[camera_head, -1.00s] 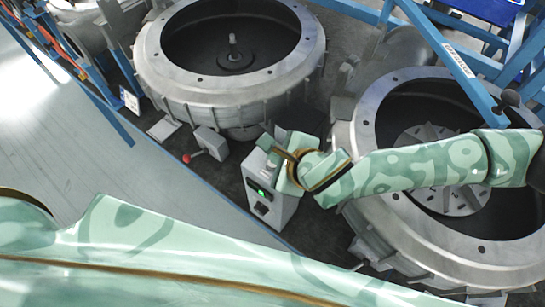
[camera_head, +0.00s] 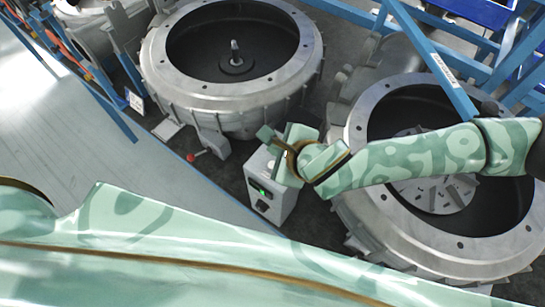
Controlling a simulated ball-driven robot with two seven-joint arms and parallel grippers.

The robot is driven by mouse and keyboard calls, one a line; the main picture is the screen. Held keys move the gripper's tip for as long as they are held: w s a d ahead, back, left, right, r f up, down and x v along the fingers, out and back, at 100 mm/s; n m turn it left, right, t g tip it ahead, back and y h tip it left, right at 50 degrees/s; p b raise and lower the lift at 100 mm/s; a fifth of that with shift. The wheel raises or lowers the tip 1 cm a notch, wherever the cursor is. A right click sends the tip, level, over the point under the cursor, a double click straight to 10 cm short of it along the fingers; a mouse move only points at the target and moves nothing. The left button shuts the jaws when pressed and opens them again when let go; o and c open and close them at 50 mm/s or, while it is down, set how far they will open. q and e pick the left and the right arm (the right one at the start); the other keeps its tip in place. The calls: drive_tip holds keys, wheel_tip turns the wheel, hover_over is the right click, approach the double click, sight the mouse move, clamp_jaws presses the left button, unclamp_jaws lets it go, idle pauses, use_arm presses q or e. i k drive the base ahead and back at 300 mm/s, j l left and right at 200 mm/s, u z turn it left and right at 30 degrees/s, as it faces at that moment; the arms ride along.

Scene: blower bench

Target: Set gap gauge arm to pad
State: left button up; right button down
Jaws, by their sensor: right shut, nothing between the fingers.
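My right gripper (camera_head: 270,136) is shut and empty, over the back edge of a grey box (camera_head: 271,192) with a green lit display. Its green-patterned arm comes in from the right. A lever with a red ball end (camera_head: 191,157) sticks out to the left from a small grey block (camera_head: 214,144), left of the gripper and apart from it. I cannot tell for sure which part is the gap gauge arm or the pad. My left gripper is not in view.
A large round blower housing (camera_head: 170,75) stands at the back, open on top. A second open housing (camera_head: 362,118) lies under my right arm. Blue frame bars (camera_head: 440,60) cross the upper right.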

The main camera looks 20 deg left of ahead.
sight(467, 110)
drive_tip(key=k, duration=1)
